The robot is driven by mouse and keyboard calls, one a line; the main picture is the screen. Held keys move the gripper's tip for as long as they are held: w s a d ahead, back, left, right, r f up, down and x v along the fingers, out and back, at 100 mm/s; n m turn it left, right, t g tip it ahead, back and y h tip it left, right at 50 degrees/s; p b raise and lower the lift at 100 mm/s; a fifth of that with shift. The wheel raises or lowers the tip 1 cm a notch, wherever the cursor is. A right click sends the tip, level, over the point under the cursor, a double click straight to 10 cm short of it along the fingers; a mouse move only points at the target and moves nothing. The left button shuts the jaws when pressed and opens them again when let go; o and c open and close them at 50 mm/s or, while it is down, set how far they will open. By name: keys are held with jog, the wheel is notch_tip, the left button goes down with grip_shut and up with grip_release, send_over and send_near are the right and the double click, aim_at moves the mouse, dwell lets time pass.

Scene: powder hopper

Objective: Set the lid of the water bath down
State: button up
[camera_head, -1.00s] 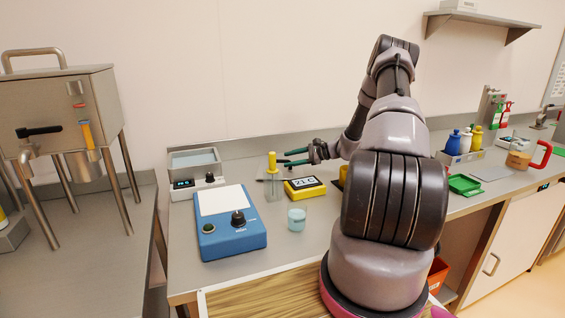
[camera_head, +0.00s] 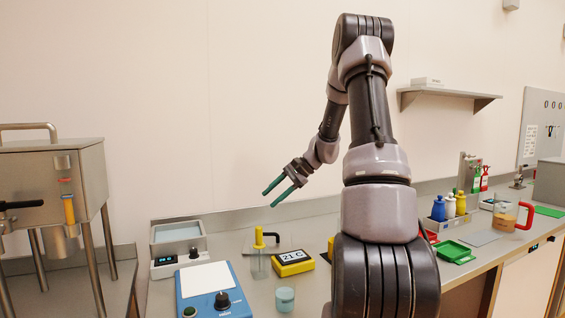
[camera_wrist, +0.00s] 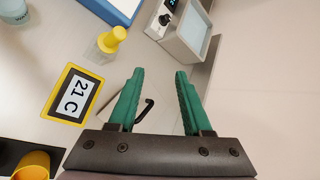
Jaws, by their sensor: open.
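The water bath (camera_head: 178,240) stands at the back left of the bench. Its top is open, showing a pale blue surface; it also shows in the wrist view (camera_wrist: 188,35). The lid (camera_head: 250,247), a thin grey plate with a black handle, lies on the bench right of the bath, partly hidden behind a yellow-topped bottle. In the wrist view, the lid's handle (camera_wrist: 145,110) shows between and below my fingers, the plate partly covered by the left finger. My gripper (camera_head: 270,199) is open and empty, raised above the bench and apart from the lid; its green fingers fill the wrist view's middle (camera_wrist: 160,72).
The yellow-topped bottle (camera_head: 259,262), a yellow thermometer reading 21 C (camera_head: 293,262), a blue hotplate (camera_head: 212,292) and a small cup (camera_head: 285,299) crowd around the lid. A steel hopper (camera_head: 52,185) stands left. Bottles and a green tray (camera_head: 453,251) are farther right.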

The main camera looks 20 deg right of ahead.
jog(key=s+a+r+n+t+h, duration=0.1)
jog(key=s+a+r+n+h, duration=0.1)
jog(key=s+r, duration=0.3)
jog(key=s+a+r+n+t+h, duration=0.1)
jog(key=s+r, duration=0.5)
jog(key=s, duration=0.8)
jog(key=s+a+r+n+t+h, duration=0.1)
jog(key=s+a+r+n+h, duration=0.2)
jog(key=s+a+r, duration=0.3)
jog(key=s+n, duration=0.1)
jog(key=s, duration=0.3)
jog(key=shift+a+r+n+t+h, duration=0.15)
jog(key=shift+a+n+t+h, duration=0.15)
jog(key=shift+h, duration=0.1)
